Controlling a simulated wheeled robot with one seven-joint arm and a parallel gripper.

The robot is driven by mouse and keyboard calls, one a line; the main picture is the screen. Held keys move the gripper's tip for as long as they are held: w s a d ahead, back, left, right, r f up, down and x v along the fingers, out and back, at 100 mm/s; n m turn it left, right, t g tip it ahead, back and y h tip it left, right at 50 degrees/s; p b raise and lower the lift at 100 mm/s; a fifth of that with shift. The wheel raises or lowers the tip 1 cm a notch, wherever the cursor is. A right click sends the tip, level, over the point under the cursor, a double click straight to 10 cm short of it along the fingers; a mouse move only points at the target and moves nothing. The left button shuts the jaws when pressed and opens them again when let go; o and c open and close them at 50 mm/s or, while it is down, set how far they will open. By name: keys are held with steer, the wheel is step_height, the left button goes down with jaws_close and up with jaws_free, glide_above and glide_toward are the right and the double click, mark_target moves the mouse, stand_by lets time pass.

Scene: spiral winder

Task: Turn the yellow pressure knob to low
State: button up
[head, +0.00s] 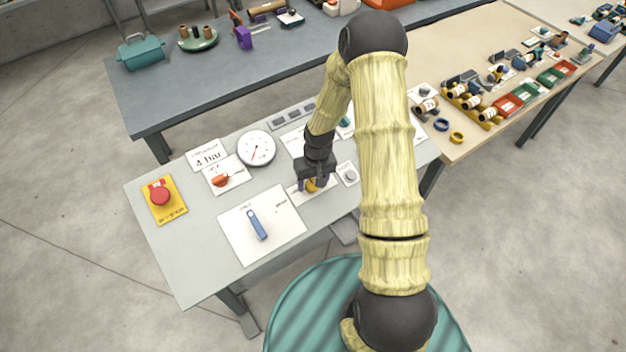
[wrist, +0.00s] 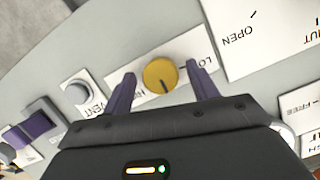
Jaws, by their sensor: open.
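The yellow pressure knob (wrist: 160,75) is round and sits on a white label plate (wrist: 196,48). A dark line on its face runs from the middle toward my gripper's palm. "LO…" is readable at the plate's right and part of "HIGH" at its lower left, both upside down. My gripper (wrist: 161,73) is open, with one purple finger on each side of the knob. A gap shows between each finger and the knob. In the head view the knob (head: 312,186) is partly hidden under my gripper (head: 314,183).
A grey button (wrist: 77,91) marked "VENT" and a purple switch (wrist: 38,122) sit left in the wrist view. In the head view, a blue lever (head: 257,225), dial gauge (head: 256,149), orange knob (head: 221,180) and red emergency button (head: 160,195) share the panel.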

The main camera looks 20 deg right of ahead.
steer(key=shift+w, duration=0.1)
steer(key=c, duration=1)
